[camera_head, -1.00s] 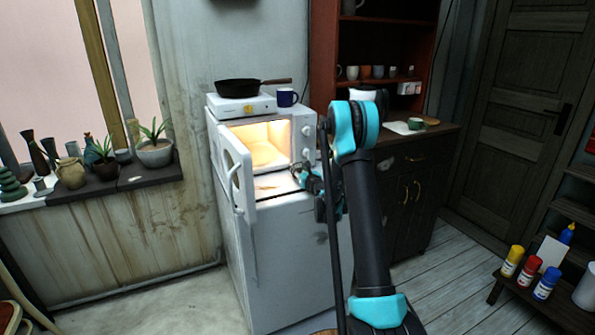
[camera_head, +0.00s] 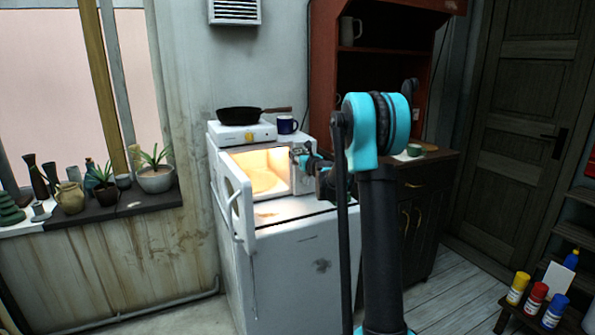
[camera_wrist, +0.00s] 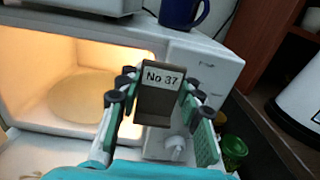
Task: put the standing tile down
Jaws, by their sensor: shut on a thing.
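My gripper (camera_wrist: 158,88) is shut on a small dark grey-brown tile (camera_wrist: 155,106) with a white label reading "No.37". The tile sits between the green-padded fingers in the wrist view. In the head view my gripper (camera_head: 299,155) is beside the right side of the open microwave's front, above the white cabinet. The tile is too small to make out there.
The lit microwave (camera_head: 225,147) stands open, its door (camera_head: 238,200) swung left and a round plate (camera_wrist: 82,97) inside. A hotplate with a pan (camera_head: 240,115) and a blue mug (camera_head: 287,125) are on top. A dark cabinet (camera_head: 440,165) stands to the right.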

